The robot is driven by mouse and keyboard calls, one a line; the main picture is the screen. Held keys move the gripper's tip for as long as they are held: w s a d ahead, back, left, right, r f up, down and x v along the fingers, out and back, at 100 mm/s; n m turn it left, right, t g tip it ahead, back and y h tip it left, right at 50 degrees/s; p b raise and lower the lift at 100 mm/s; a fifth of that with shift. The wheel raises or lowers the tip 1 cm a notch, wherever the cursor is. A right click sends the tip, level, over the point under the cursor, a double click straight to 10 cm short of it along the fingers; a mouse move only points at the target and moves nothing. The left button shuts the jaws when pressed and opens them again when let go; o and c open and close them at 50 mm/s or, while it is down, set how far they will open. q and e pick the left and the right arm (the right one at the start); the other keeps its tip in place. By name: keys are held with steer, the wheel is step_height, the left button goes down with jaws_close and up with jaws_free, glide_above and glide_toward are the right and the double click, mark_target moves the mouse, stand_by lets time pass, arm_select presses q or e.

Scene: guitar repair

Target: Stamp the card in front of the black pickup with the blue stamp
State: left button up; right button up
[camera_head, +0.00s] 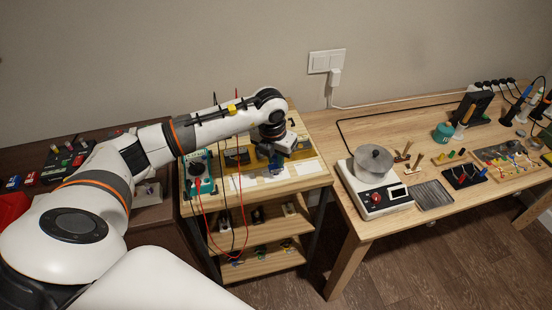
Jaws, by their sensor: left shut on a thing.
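My left gripper (272,154) is over the top of the small wooden shelf unit (313,181), pointing down. It is shut on a blue thing (276,168), which looks like the blue stamp; the gripper hides much of it. White cards (245,183) lie along the front of the shelf top, below and around the gripper. A dark piece (237,156), possibly a pickup, sits behind the cards to the left of the gripper. Whether the stamp touches a card cannot be told. My right gripper is out of view.
A teal meter (201,174) with red and black leads stands at the left of the shelf top; the leads hang down in front. A workbench (335,147) at right bears a hot-pot device (374,193) and several tools. A dark cabinet stands at left.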

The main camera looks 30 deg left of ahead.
arm_select(q)
steer(key=shift+r+p, duration=1.2)
steer(key=shift+r, duration=1.15)
steer(key=shift+f, duration=0.1)
